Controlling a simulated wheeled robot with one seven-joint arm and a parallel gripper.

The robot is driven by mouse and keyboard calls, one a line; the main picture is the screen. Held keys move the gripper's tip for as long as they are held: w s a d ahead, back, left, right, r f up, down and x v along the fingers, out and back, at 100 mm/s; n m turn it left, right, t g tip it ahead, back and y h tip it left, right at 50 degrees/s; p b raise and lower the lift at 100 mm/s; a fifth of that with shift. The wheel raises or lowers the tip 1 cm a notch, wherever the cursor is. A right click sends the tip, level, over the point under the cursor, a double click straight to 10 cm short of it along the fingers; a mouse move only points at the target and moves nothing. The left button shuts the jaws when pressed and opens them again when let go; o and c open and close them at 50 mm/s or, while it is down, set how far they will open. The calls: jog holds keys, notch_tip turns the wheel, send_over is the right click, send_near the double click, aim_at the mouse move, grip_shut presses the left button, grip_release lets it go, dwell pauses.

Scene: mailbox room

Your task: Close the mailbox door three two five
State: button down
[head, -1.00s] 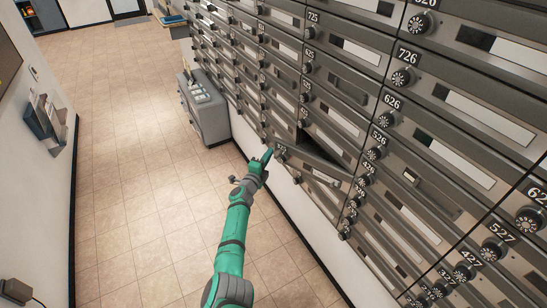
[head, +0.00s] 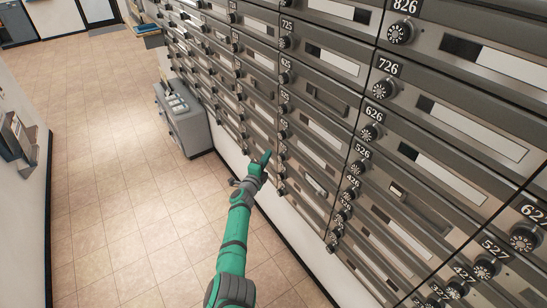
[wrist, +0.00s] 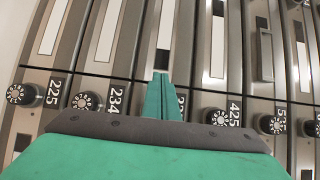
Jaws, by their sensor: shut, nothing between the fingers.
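Door 325 (head: 303,164) is in the grey mailbox wall, in the column headed 725, and looks flush with its neighbours. In the wrist view its panel (wrist: 164,32) runs upward between the doors on either side. Its number and knob are mostly hidden behind my fingers there. My gripper (head: 266,156) is shut and empty, at the left end of this door by the knobs. In the wrist view the fingertips (wrist: 161,76) overlap the panel's lower end; I cannot tell whether they touch it.
Doors and round knobs fill the wall; knob 425 (wrist: 216,121) is right of my fingers in the wrist view. A grey cabinet (head: 183,118) stands by the wall farther back. The tiled floor (head: 110,190) to the left is clear.

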jog(key=shift+a, duration=0.25)
jog(key=s+a, duration=0.6)
jog(key=a, duration=0.6)
jog(key=shift+s, duration=0.35)
